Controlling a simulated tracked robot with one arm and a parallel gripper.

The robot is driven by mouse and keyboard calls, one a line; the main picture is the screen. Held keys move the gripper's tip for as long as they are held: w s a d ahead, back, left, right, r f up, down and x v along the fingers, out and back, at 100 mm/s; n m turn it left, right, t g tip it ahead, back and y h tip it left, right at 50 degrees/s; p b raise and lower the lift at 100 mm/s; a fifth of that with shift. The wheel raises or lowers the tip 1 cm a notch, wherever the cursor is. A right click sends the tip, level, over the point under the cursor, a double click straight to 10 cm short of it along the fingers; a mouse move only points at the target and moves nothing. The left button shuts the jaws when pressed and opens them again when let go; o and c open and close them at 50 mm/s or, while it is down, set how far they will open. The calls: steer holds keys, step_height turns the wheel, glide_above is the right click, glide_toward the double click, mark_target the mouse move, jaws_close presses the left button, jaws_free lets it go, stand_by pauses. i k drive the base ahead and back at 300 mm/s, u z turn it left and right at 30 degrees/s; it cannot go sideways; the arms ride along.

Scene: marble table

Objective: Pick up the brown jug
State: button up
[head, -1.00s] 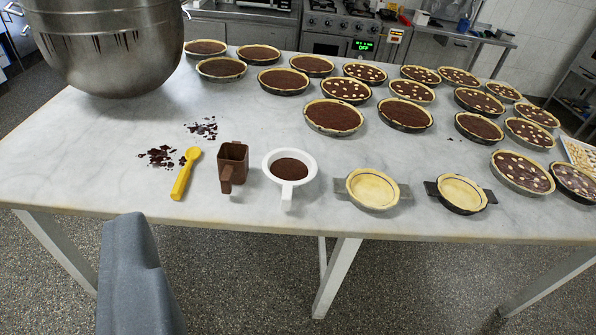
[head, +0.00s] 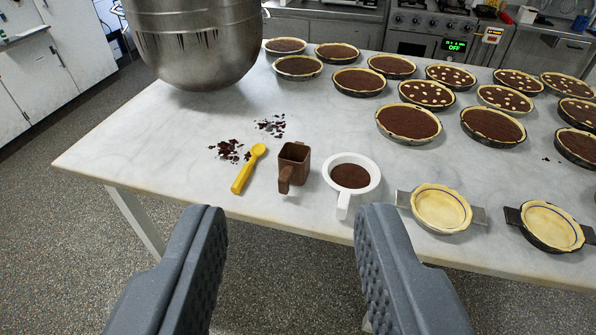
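The brown jug (head: 293,165) stands upright near the front edge of the marble table (head: 150,139), its handle pointing toward me. It stands between a yellow scoop (head: 247,170) on its left and a white jug with dark filling (head: 351,180) on its right. My gripper (head: 290,220) is open and empty, its two grey fingers wide apart. It is in front of the table's front edge, and the brown jug shows between and beyond the fingertips, apart from them.
A large metal bowl (head: 196,45) stands at the back left. Chocolate bits (head: 230,150) lie beside the scoop. Empty tart shells (head: 441,208) sit right of the white jug, and several filled tarts (head: 408,122) cover the back right. The table's left part is clear.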

mark_target(293, 159)
steer(key=z, duration=0.05)
steer(key=i, duration=0.95)
steer(key=u, duration=0.1)
